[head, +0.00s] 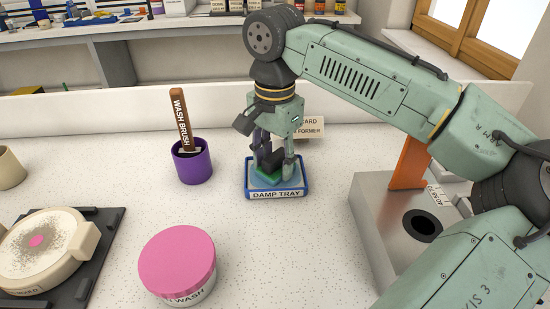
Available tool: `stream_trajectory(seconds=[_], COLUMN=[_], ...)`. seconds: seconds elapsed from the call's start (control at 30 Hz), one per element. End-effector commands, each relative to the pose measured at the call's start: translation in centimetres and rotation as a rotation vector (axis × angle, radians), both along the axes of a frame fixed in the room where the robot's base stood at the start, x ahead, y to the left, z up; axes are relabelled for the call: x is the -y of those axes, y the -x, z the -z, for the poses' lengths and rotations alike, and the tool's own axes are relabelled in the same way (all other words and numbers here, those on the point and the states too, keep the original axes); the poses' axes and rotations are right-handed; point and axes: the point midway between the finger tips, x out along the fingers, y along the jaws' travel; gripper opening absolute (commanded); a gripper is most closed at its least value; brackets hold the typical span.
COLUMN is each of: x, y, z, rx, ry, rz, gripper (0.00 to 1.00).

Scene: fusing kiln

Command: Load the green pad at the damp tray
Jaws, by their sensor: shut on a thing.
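The damp tray (249,189) is a small blue-rimmed tray with a white front label, on the speckled white worktop near the middle of the head view. My gripper (272,164) points straight down over it, with its fingertips low inside the tray's outline. It is shut on the green pad (267,175), which shows between and below the fingers, low at the tray. The fingers hide part of the pad. I cannot tell whether the pad touches the tray's bed.
A purple cup (193,168) with a wash brush (180,118) stands left of the tray. A pink-lidded wash jar (178,262) is in front. A round cream piece (42,250) sits at left. A metal box (390,232) with a round hole is at right. A card stands behind my gripper.

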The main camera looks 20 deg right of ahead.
Motion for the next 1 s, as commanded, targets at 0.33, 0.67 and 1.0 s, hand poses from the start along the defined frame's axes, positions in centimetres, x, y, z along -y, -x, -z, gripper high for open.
stream_trajectory(seconds=[0.33,0.67,1.0], x=[0.0,0.0,0.0], y=[0.1,0.0,0.0], z=[0.2,-0.9,-3.8], rx=[-0.004,-0.003,-0.001], ry=[-0.001,-0.001,-0.002], rz=[-0.001,-0.002,-0.002], gripper=[0.19,0.19,0.19])
